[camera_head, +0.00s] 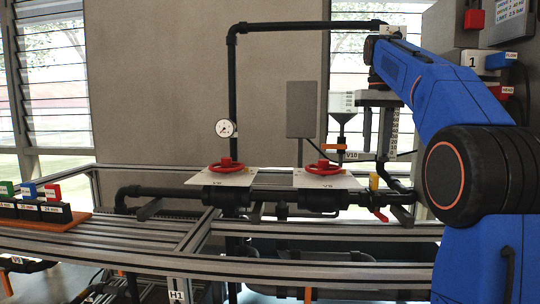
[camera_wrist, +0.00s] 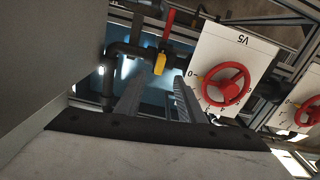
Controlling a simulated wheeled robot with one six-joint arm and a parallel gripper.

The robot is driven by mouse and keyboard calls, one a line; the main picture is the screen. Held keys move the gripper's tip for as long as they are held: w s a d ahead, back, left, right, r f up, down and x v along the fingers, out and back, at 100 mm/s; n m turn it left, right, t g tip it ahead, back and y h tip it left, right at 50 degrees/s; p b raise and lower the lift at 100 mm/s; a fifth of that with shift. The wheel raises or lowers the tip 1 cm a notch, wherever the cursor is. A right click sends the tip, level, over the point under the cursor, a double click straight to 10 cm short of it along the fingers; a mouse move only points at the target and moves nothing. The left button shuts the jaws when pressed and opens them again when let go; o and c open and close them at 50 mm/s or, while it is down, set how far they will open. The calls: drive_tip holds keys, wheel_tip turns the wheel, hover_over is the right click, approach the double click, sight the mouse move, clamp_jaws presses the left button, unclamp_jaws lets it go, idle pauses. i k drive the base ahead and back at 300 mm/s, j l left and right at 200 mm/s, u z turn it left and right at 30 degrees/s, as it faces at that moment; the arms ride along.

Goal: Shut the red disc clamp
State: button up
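I cannot tell any part clearly marked as a red disc clamp. The round red parts are two handwheels on white dial plates. The right handwheel (camera_head: 323,167) is on the plate marked V5; it shows larger in the wrist view (camera_wrist: 238,90), its dial numbered. The left handwheel (camera_head: 226,164) is on the other plate, and a second wheel (camera_wrist: 309,113) is partly cut off at the wrist view's right edge. My gripper (camera_wrist: 158,88) shows two grey fingers apart with nothing between them, left of the V5 plate. In the head view I cannot make out the fingers.
A red lever (camera_wrist: 169,22) and a yellow handle (camera_wrist: 160,62) sit on pipework close to my fingers. A funnel (camera_head: 342,104) stands behind the V5 plate. A pressure gauge (camera_head: 225,128) is on the upright pipe. Coloured blocks (camera_head: 30,190) stand at far left. Metal rails (camera_head: 200,265) run in front.

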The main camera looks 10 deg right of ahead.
sight(380, 216)
drive_tip(key=j+z, duration=0.35)
drive_tip(key=j, duration=0.4)
drive_tip(key=k+j+z, duration=0.1)
drive_tip(key=j+z, duration=0.25)
drive_tip(key=j, duration=0.35)
drive_tip(key=k+j, duration=0.1)
drive_tip(key=j, duration=0.3)
drive_tip(key=k+j+z, duration=0.1)
drive_tip(key=j, duration=0.3)
drive_tip(key=k+j+u, duration=0.2)
drive_tip(key=j, duration=0.2)
drive_tip(key=i, duration=0.05)
